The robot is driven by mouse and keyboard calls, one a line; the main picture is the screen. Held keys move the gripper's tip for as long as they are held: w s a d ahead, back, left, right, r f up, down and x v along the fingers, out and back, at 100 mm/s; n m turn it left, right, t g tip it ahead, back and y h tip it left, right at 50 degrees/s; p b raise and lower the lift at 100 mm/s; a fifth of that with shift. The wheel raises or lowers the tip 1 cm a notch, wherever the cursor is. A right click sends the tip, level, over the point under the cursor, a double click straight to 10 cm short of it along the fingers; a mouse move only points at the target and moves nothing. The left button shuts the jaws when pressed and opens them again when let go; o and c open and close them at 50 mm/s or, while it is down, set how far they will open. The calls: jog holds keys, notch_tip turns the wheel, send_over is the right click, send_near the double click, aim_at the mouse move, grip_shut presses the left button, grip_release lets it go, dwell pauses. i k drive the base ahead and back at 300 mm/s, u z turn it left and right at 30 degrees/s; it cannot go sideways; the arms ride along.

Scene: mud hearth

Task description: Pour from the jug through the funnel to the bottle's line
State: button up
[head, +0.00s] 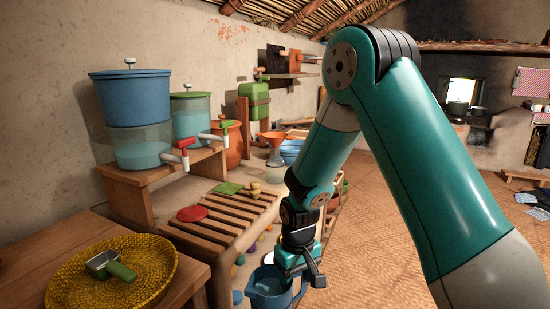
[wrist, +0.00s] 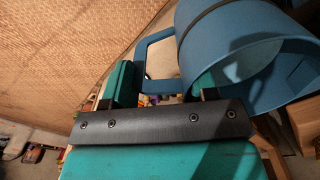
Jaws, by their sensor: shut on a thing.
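A blue jug (head: 268,290) is at the bottom of the head view, in front of the slatted bench. My gripper (head: 298,272) is shut on the jug's handle, at the jug's right side. In the wrist view the handle (wrist: 153,52) lies at the jaws and the open jug (wrist: 238,38) fills the upper right. I cannot make out what is in the jug.
The slatted bench (head: 222,222) holds a red disc, a green cloth and small yellowish pieces. Two water dispensers (head: 140,155) stand on a wooden stand at left. A yellow woven tray (head: 70,282) with a metal scoop is at front left. Open matted floor (head: 395,220) lies to the right.

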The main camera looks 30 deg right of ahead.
aim_at(275, 145)
jog(key=k, duration=1.1)
jog(key=z, duration=1.1)
jog(key=i, duration=1.85)
jog(key=u, duration=0.7)
jog(key=i, duration=0.45)
jog(key=u, duration=0.35)
